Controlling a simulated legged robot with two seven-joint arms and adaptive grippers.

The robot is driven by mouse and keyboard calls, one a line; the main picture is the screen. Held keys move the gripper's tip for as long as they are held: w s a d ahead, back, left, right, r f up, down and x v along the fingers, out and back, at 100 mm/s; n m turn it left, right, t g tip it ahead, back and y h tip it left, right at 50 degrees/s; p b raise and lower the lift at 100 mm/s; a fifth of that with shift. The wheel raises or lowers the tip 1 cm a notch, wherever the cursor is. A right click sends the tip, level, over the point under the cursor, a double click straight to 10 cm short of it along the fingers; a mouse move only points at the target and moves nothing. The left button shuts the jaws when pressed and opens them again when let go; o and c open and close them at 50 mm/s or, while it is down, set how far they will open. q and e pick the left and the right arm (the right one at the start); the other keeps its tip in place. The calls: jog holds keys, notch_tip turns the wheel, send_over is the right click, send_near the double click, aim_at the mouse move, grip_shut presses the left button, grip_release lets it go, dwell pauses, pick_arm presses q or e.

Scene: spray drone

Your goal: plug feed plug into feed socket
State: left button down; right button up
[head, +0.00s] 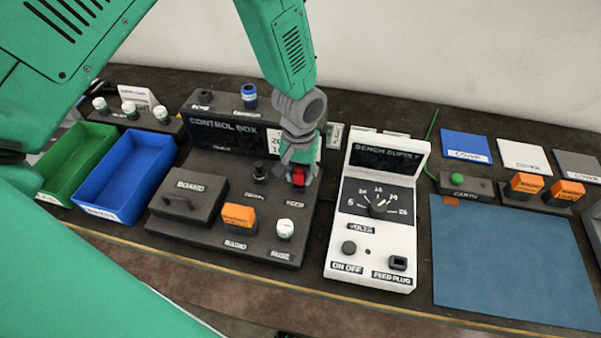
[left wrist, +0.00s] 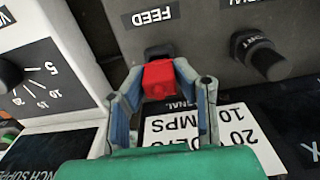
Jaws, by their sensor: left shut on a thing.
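The red feed plug (head: 298,177) is between the fingers of my left gripper (head: 300,168), over the right side of the control box (head: 226,128). It also shows in the left wrist view (left wrist: 160,80), with both fingers shut on its sides. A black square part, seemingly the feed socket (left wrist: 158,51), is right at the plug's front end, below the FEED label (left wrist: 152,16). I cannot tell whether the plug is inside it or just touching. The gripper hides this spot in the head view. My right gripper is not in view.
The bench supply (head: 375,215) stands close on the right, with a black FEED PLUG holder (head: 398,263). A black knob (left wrist: 260,55) rises beside the feed position. An orange block (head: 238,215) and white-capped fuse (head: 285,229) sit in front. Blue bin (head: 127,178) at left.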

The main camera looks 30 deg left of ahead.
aim_at(300, 172)
pick_arm(q)
jog(key=shift+f+b, duration=0.45)
jog(key=shift+f, duration=0.35)
jog(key=c, duration=1.2)
grip_release()
jog(key=shift+r, duration=0.1)
notch_tip(300, 172, up, 12)
jog(key=shift+f, duration=0.2)
